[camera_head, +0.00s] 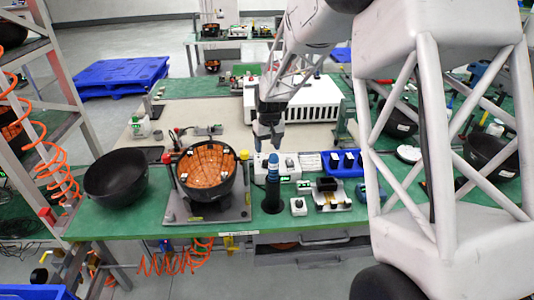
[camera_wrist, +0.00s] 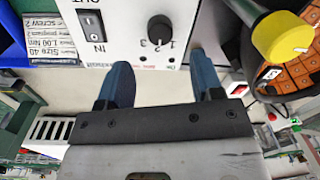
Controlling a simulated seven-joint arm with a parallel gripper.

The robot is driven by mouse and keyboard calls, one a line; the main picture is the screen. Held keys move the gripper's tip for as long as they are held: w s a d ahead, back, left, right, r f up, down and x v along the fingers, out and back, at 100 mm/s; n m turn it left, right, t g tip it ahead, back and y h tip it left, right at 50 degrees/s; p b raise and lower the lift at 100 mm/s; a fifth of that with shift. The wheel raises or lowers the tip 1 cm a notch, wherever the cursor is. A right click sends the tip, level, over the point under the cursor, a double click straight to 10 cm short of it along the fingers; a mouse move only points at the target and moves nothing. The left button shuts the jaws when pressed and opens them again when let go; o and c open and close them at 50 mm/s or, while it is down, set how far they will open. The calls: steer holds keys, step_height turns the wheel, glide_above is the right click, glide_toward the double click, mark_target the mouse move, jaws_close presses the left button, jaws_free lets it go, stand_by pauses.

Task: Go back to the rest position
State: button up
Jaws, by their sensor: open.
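My gripper (camera_head: 268,140) hangs over the workbench, fingers down, above the row of small devices near the front edge. In the wrist view, its two blue fingers (camera_wrist: 163,78) are apart with nothing between them. Beyond the fingertips is a white control box (camera_wrist: 150,25) with a black knob and a rocker switch marked IN. In the head view my gripper is apart from the upright dark blue tool (camera_head: 272,168) just below it. My arm comes in from the upper right.
An orange-lined black bowl (camera_head: 206,170) sits on a fixture, with an empty black bowl (camera_head: 116,177) to its left. A large white slotted box (camera_head: 315,100) stands behind my gripper. A blue bin (camera_head: 343,163) lies to the right. Bare beige benchtop (camera_head: 180,118) is behind the bowls.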

steer(key=shift+r, duration=0.65)
steer(key=shift+s+d+r, duration=0.2)
steer(key=shift+s+r, duration=0.15)
steer(key=shift+r, duration=0.05)
steer(key=s+d+r+m+t, duration=0.1)
steer(key=s+d+r, duration=0.2)
steer(key=s+r, duration=0.55)
steer(key=s+d+r+m+t, duration=0.1)
steer(key=s+d+r, duration=0.35)
steer(key=s, duration=0.75)
steer(key=s+d+r, duration=0.1)
steer(key=s, duration=1.1)
steer(key=s+d+m, duration=0.1)
steer(key=s+d, duration=0.1)
steer(key=s, duration=1)
steer(key=shift+s+d+r+t+h, duration=0.15)
steer(key=shift+d+r+t+h, duration=0.15)
steer(key=shift+r+t+h, duration=0.1)
stand_by(2.1)
